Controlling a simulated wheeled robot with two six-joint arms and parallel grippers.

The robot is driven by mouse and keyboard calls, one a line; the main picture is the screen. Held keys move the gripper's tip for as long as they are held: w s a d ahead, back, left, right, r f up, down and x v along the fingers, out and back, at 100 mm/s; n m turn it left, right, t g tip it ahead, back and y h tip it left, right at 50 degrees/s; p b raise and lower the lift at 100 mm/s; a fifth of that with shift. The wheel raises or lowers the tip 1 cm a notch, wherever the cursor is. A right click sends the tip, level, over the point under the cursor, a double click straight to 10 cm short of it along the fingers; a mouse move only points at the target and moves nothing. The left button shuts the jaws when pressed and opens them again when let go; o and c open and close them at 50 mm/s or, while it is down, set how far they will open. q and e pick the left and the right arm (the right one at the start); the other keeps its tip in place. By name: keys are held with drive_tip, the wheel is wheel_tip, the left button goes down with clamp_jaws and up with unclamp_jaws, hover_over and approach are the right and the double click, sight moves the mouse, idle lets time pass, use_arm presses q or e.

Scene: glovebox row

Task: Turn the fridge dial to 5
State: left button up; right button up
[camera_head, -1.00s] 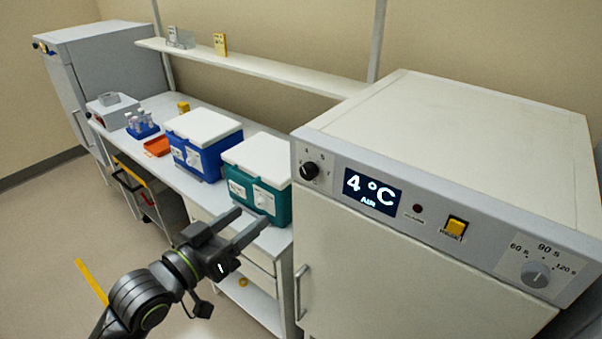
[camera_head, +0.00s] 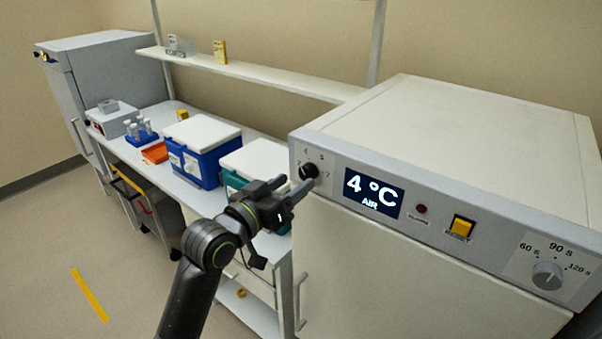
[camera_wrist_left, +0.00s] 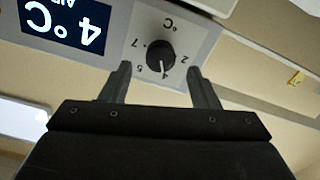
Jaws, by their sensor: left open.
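The fridge dial (camera_head: 308,171) is a round black knob at the left end of the grey control panel, beside a display (camera_head: 374,193) reading 4 °C. In the left wrist view, upside down, the dial (camera_wrist_left: 160,52) shows a white pointer mark at its lower edge, between the printed 5 and 2. My left gripper (camera_head: 289,187) is open in front of the dial, just below and left of it in the head view. In the wrist view its fingertips (camera_wrist_left: 159,72) stand either side of the knob's lower part, apart from it, holding nothing. My right gripper is not in view.
Right on the panel are a red lamp (camera_head: 421,209), a yellow switch (camera_head: 461,226) and a grey timer knob (camera_head: 547,276). Left, the bench holds a blue box (camera_head: 203,163), a teal box partly hidden by my gripper, an orange tray (camera_head: 155,153) and a tube rack.

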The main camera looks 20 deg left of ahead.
sight(305, 174)
use_arm(q)
drive_tip(key=shift+p+x, duration=0.35)
drive_tip(key=shift+x, duration=1.5)
drive_tip(key=c, duration=1)
